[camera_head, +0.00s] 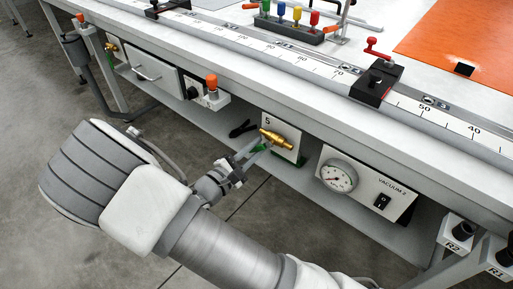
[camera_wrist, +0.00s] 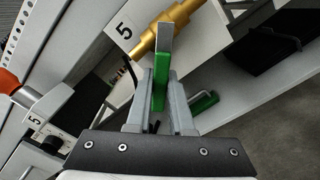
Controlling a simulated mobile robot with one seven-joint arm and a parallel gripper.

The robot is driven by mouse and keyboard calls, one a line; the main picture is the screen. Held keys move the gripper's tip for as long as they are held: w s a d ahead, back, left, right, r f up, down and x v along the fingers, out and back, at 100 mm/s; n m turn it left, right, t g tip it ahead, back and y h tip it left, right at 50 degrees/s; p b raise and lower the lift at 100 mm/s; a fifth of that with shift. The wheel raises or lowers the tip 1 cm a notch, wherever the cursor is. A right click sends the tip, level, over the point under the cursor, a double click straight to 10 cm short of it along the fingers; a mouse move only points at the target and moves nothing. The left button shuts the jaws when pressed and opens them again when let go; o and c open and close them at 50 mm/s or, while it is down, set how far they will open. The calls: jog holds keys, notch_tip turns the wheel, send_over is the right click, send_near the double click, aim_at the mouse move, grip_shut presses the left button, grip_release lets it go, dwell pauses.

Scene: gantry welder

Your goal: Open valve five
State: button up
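Valve five is a brass valve (camera_head: 275,138) on a white panel marked 5 (camera_head: 268,122) under the table edge. In the wrist view its brass body (camera_wrist: 160,28) is at the top, next to the 5 label (camera_wrist: 124,32). Its lever has a green handle (camera_wrist: 159,92) with a bare grey metal part (camera_wrist: 163,42) beyond my fingertips. My gripper (camera_head: 256,150) is at the valve, with one finger on each side of the handle. In the wrist view my gripper (camera_wrist: 161,82) appears shut on the handle with no clear gap. The handle's lower end is partly hidden between the fingers.
A gauge panel (camera_head: 366,185) marked VACUUM is right of the valve. An orange-topped fitting (camera_head: 211,85) projects at the left, beside a drawer (camera_head: 148,72). A green piece (camera_wrist: 204,102) is right of my fingers. A lower shelf (camera_head: 318,192) runs beneath.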

jog(key=o, duration=0.4)
jog(key=shift+o, duration=0.2)
jog(key=shift+s+a, duration=0.1)
jog(key=p+v, duration=0.3)
jog(key=v, duration=1.4)
jog(key=shift+s+a, duration=0.1)
